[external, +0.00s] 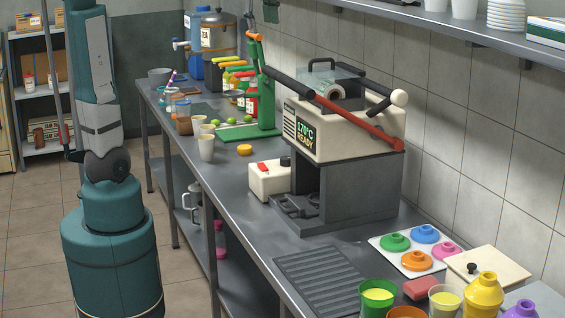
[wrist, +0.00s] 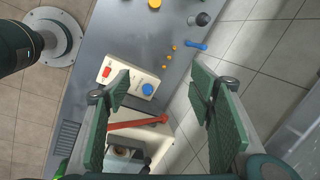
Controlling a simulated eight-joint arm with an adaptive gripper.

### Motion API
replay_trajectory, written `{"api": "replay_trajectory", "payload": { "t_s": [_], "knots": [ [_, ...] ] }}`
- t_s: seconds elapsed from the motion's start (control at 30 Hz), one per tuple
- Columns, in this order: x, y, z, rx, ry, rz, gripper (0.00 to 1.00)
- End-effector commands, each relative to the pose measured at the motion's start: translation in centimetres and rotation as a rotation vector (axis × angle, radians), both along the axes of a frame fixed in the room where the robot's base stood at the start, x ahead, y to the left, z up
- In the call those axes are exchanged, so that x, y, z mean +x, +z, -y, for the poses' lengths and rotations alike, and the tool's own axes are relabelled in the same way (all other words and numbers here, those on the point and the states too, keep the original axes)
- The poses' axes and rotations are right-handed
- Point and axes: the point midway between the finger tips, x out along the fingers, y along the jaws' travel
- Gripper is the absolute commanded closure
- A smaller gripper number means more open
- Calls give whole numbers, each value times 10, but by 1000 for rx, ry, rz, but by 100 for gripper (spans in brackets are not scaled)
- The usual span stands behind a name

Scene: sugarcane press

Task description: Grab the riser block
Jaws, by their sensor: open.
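My gripper (wrist: 160,78) is open and empty in the wrist view, its two green fingers well apart. Beneath them are a white box (wrist: 121,84) with a red and a blue button, and a red lever (wrist: 138,124). The gripper looks to be above these and touches nothing I can see. I cannot tell for sure which thing is the riser block. The external view shows a cream block with a dark knob (external: 489,267) at the front right, but it may be a lidded box. My gripper is not clearly seen in that view.
The sealing machine (external: 349,123), with its long red lever, stands mid-counter near the wall. Coloured lids on a white board (external: 405,251), cups and a yellow bottle (external: 483,296) crowd the front right. A shelf (external: 440,20) overhangs the back. Bare counter (external: 232,208) lies along the left edge.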

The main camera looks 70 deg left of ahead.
Motion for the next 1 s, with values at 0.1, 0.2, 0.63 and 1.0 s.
{"api": "replay_trajectory", "payload": {
  "t_s": [0.1,0.2,0.63,1.0],
  "knots": [
    [6,-3,-36,11,-66,-45,46],
    [9,-8,-63,16,-127,-81,46],
    [9,-35,-173,11,-372,-215,46],
    [3,-70,-218,-3,-480,-263,46]
  ]
}}
